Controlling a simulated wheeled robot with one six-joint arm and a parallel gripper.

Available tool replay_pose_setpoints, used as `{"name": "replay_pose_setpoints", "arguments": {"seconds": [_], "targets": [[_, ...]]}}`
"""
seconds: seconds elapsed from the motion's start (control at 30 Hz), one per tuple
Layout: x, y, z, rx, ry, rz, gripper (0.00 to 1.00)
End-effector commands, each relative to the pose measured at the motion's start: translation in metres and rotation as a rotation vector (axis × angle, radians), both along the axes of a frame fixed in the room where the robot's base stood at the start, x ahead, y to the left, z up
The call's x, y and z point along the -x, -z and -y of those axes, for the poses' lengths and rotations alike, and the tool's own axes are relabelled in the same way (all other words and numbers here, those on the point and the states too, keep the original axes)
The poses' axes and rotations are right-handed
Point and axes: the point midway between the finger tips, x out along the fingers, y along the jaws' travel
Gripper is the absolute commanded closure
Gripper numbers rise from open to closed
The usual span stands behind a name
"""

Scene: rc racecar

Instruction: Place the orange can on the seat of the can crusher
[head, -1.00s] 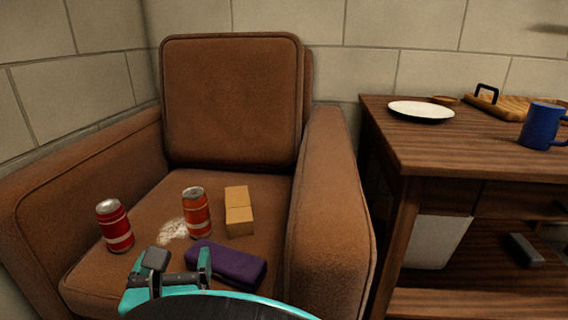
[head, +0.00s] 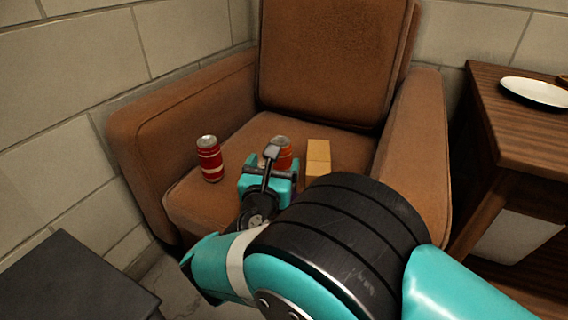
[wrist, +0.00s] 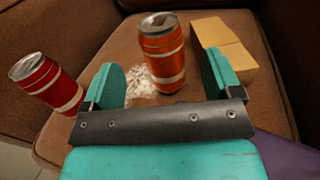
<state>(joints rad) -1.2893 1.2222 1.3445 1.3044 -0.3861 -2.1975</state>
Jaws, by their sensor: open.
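The orange can (wrist: 163,52) stands upright on the brown armchair's seat, next to a pale patch. In the wrist view it shows just beyond and between the two fingers of my gripper (wrist: 165,88), which is open and empty. In the head view my gripper (head: 268,172) is over the seat and hides the lower part of the orange can (head: 284,148). A red can (head: 209,158) stands to the left of it; the red can (wrist: 46,84) is outside the left finger in the wrist view. I see no can crusher in these frames.
Tan blocks (head: 318,158) sit on the seat right of the orange can, close to my right finger in the wrist view. Part of a purple object (wrist: 285,155) shows at the lower right there. The armchair's arms (head: 415,150) flank the seat. A wooden table (head: 510,120) stands at right.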

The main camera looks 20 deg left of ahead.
Motion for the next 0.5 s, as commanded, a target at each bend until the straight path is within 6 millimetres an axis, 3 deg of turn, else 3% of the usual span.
{"name": "replay_pose_setpoints", "arguments": {"seconds": [0.27, 0.5], "targets": [[-0.024, 0.001, -0.003, -0.003, 0.002, 0.0, 0.16], [-0.058, 0.0, -0.009, -0.003, 0.002, 0.0, 0.16]]}}
